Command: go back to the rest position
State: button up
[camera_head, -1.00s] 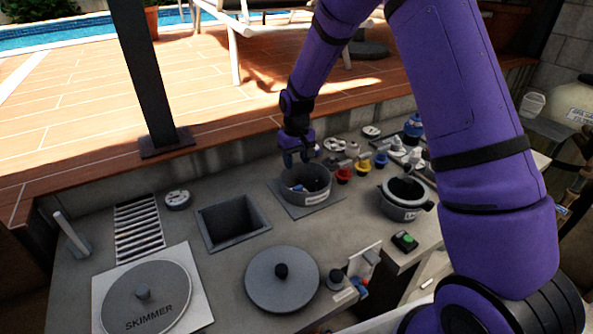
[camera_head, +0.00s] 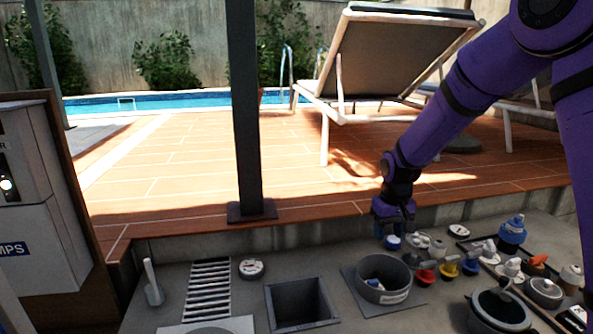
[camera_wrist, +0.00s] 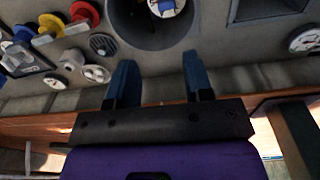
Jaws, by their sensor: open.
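My gripper (camera_head: 394,236) is above the counter at the back, beside the round grey pot (camera_head: 383,279). In the wrist view my gripper (camera_wrist: 155,75) has its two blue fingers spread wide apart, with nothing between them. The round pot (camera_wrist: 112,22) lies just beyond the fingertips in that view and holds a white and blue object (camera_wrist: 167,7). My purple arm reaches in from the upper right in the head view.
A square opening (camera_head: 300,303) and a slatted grate (camera_head: 209,290) lie left of the pot. Red (camera_head: 425,277) and yellow (camera_head: 448,271) knobs, a blue-topped bottle (camera_head: 512,232) and a grey pot (camera_head: 499,310) stand right. A dark post (camera_head: 245,120) rises behind the counter.

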jog(key=s+d+r+t, duration=0.1)
jog(key=s+d+r, duration=0.1)
jog(key=s+r, duration=0.7)
jog(key=s+d+r+m+t, duration=0.1)
jog(key=s+r, duration=0.5)
jog(key=s, duration=0.6)
jog(key=s+d+r+t, duration=0.2)
jog(key=s+r, duration=0.4)
jog(key=s, duration=0.6)
jog(key=shift+s+d+r+m, duration=0.3)
jog(key=shift+s+m, duration=0.1)
